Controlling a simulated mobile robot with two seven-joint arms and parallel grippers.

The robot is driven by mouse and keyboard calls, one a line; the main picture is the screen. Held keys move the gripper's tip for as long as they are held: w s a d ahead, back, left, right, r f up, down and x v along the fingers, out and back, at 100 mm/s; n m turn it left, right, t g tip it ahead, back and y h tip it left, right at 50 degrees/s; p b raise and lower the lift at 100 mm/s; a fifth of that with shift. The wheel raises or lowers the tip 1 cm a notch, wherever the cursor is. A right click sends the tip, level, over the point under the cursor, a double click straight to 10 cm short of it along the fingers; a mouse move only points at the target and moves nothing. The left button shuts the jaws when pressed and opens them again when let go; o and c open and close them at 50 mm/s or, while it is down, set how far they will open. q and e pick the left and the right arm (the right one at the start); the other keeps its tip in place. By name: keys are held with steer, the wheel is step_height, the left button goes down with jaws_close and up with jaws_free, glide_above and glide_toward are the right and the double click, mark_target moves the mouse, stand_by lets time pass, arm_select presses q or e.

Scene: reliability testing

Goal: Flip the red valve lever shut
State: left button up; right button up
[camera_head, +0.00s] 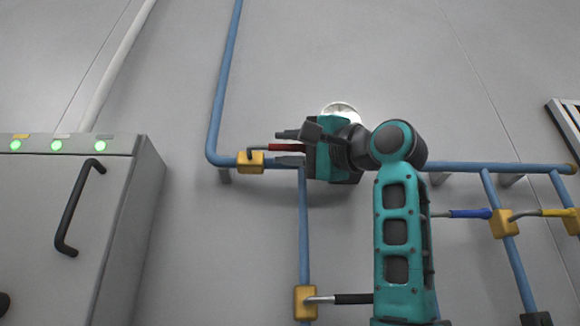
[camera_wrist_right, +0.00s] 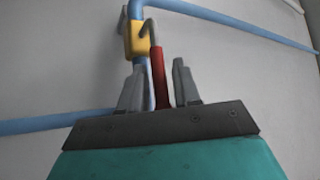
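The red valve lever (camera_head: 285,147) reaches to the right from a yellow valve body (camera_head: 250,161) on the blue pipe, running along the horizontal pipe. My right gripper (camera_head: 289,147) is open around the lever, one finger above it and one below. In the right wrist view the red lever (camera_wrist_right: 158,80) stands between the two grey fingers (camera_wrist_right: 157,85), with a visible gap to the right finger; the gap to the left finger is small. The yellow valve body (camera_wrist_right: 138,40) lies ahead of the fingertips. My left gripper is not in view.
A grey cabinet (camera_head: 125,230) with green lights and a black handle (camera_head: 78,208) stands at left. Below is a black-handled valve (camera_head: 305,302). Blue (camera_head: 470,213) and yellow (camera_head: 557,212) levers are at right. A round gauge (camera_head: 341,108) is partly hidden behind my gripper.

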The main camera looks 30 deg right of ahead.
jaws_close()
steer(key=shift+f, duration=0.1)
stand_by(0.4)
